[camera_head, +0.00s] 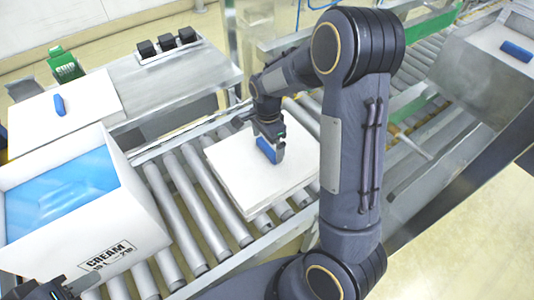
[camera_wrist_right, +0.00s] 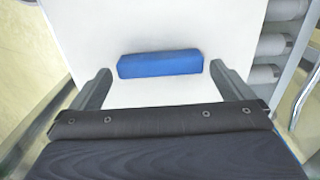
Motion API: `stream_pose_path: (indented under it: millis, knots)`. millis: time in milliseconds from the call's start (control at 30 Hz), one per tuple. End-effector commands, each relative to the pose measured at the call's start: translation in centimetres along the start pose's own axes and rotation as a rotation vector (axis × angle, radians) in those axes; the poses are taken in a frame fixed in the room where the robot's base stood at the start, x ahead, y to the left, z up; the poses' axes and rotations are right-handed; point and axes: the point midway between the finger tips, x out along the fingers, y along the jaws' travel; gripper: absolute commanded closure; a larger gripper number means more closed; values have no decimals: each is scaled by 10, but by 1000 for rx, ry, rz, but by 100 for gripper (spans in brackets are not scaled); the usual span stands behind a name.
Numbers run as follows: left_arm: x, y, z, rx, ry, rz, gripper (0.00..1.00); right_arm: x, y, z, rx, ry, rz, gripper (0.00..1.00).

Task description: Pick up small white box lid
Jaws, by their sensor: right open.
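A flat white lid (camera_head: 236,178) with a blue handle (camera_head: 266,151) lies on the roller conveyor. My right gripper (camera_head: 270,152) is over the lid at its handle. In the right wrist view the white lid (camera_wrist_right: 100,25) fills the middle. Its blue handle (camera_wrist_right: 160,64) lies crosswise just ahead of the open right gripper (camera_wrist_right: 159,70), in the gap between the two fingertips, with space at both ends. Whether the fingers touch the lid is unclear. Part of my left gripper (camera_head: 45,288) shows at the bottom left corner; its fingers are not clear.
An open white box (camera_head: 75,235) with a blue liner (camera_head: 62,190) and printed "CREAM" stands left on the conveyor. Another white lid (camera_head: 85,110) with a blue handle lies on the side table. A third handled white lid (camera_head: 490,42) is at the right. Bare rollers (camera_head: 190,205) separate box and lid.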

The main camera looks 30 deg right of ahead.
Motion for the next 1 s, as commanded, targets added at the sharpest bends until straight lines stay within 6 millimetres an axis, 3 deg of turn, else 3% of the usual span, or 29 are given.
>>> stream_pose_path:
  millis: [133,400,700,1000]
  knots:
    - [0,0,0,0,0,0,64,18,0,0,-1,-1,1,0]
    - [0,0,0,0,0,0,64,21,0,0,-2,-1,-1,0]
    - [0,0,0,0,0,0,64,21,0,0,-2,-1,-1,36]
    - [0,0,0,0,0,0,64,18,-1,0,-2,0,-3,36]
